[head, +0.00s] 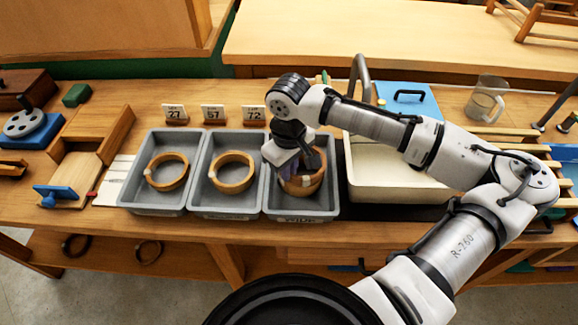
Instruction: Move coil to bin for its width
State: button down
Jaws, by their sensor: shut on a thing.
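Three grey bins stand side by side on the wooden bench: the left bin (136,196), the middle bin (198,198) and the right bin (327,207). A light brown coil (153,180) lies in the left bin and another coil (233,187) lies in the middle bin. My gripper (300,172) is over the right bin, shut on a brown coil (302,187) that is in or just above that bin. The fingertips are partly hidden by the wrist. Cards behind the bins read 27 (174,115), 57 (213,115) and 72 (253,116).
A cream basin (375,190) stands right of the bins under my arm. A glass mug (484,104) stands at back right. Dark rings (148,251) lie on the lower shelf.

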jog(key=shift+f, duration=0.35)
dwell(0.3)
jog(key=c, duration=1.1)
grip_release()
notch_tip(320, 180, up, 7)
jog(key=p, duration=0.6)
